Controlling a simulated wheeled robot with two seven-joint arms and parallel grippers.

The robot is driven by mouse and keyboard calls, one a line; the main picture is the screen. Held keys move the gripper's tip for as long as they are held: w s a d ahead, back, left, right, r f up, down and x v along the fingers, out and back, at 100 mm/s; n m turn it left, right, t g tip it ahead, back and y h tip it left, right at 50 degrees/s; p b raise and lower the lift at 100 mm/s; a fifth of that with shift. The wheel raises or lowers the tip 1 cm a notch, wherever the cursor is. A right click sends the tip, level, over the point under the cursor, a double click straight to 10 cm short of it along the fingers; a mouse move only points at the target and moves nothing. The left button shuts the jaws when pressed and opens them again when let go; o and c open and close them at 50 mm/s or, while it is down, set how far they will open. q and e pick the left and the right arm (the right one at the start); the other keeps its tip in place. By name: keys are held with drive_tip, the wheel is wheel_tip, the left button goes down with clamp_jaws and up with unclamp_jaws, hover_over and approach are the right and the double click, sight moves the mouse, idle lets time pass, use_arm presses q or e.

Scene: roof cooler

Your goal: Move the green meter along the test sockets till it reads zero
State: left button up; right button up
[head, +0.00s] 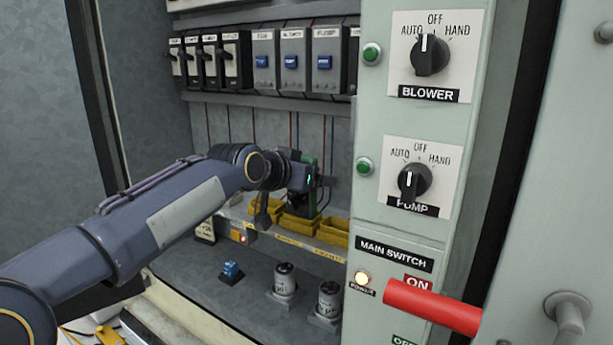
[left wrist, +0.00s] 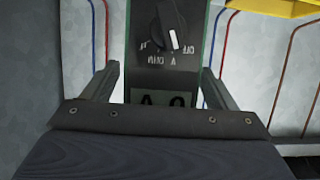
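The green meter (head: 309,182) is upright at the back of the cabinet, above the yellow trays, partly hidden by my left gripper (head: 298,196). In the left wrist view the meter (left wrist: 167,70) lies between the two fingers of my left gripper (left wrist: 160,80), which appears shut on it. Its dark face has a rotary knob (left wrist: 168,28) with upside-down lettering. Its display (left wrist: 160,97) is partly covered by the gripper body; characters like "A" and "0" show, but the full reading cannot be told. I cannot pick out the test sockets. My right gripper is not in view.
Yellow trays (head: 300,224) stand on a shelf below the meter. A blue-topped part (head: 231,271) and two cylinders (head: 284,279) stand on the cabinet floor. Breakers (head: 293,62) line the top. The switch panel (head: 395,232) with a red handle (head: 430,305) borders the right.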

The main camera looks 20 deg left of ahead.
use_arm(q)
drive_tip(key=b+v, duration=0.1)
drive_tip(key=v, duration=0.7)
drive_tip(key=s+d+f+n+g+h, duration=0.1)
drive_tip(key=s+d+f+g, duration=0.3)
drive_tip(key=s+f, duration=0.9)
drive_tip(key=s+d+f+n+g+h, duration=0.1)
drive_tip(key=s+d+f+n+g, duration=0.1)
drive_tip(key=s+f, duration=1.1)
wheel_tip(320, 180, down, 5)
drive_tip(key=shift+d+r+g, duration=0.1)
drive_tip(key=shift+d+g, duration=0.8)
drive_tip(key=shift+c, duration=0.4)
